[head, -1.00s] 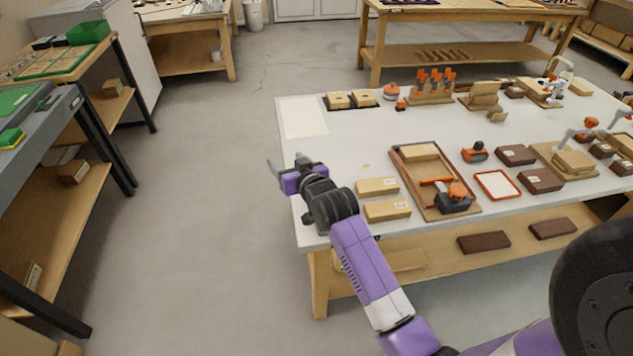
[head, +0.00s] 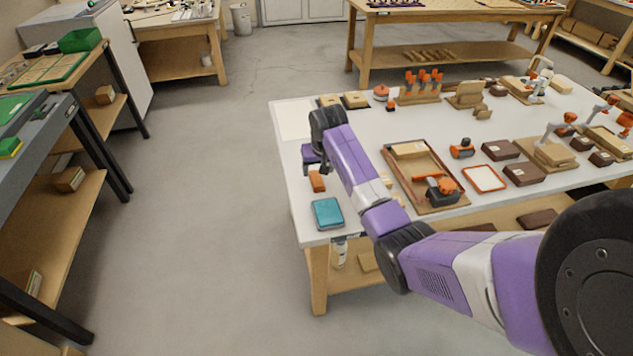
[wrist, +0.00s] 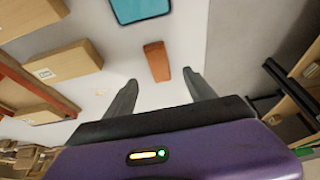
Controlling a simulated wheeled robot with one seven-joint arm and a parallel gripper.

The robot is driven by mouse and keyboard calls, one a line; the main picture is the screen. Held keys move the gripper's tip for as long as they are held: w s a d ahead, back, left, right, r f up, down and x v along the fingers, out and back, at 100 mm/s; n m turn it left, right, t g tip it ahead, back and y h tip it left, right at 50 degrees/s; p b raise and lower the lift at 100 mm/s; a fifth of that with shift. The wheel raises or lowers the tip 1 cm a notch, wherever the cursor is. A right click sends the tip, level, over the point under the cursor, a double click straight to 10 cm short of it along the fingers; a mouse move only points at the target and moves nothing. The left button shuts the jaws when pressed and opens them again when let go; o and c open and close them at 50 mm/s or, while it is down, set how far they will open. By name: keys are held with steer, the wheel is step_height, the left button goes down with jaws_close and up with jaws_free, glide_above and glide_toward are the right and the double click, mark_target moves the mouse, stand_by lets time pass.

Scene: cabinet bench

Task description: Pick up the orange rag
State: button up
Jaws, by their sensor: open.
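The orange rag (head: 317,181) is a small folded orange-brown block on the white table near its left edge. It also shows in the wrist view (wrist: 157,61), lying ahead of and between the spread fingertips. My gripper (wrist: 159,76) is open and empty, with no contact visible between its fingers and the rag. In the head view my gripper (head: 311,166) is just behind the rag, and its fingers are largely hidden there.
A teal flat box (head: 327,212) lies in front of the rag at the table corner. Cream boxes (wrist: 55,62) and a wooden tray (head: 423,178) lie to the side. The white table (head: 300,222) ends close to the rag on the left; open floor lies beyond.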

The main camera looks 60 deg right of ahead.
mark_target(317, 178)
steer(key=shift+x, duration=3.3)
steer(key=shift+d, duration=0.1)
steer(key=shift+c, duration=0.2)
jaws_close()
step_height(317, 178, up, 20)
steer(key=shift+b, duration=0.45)
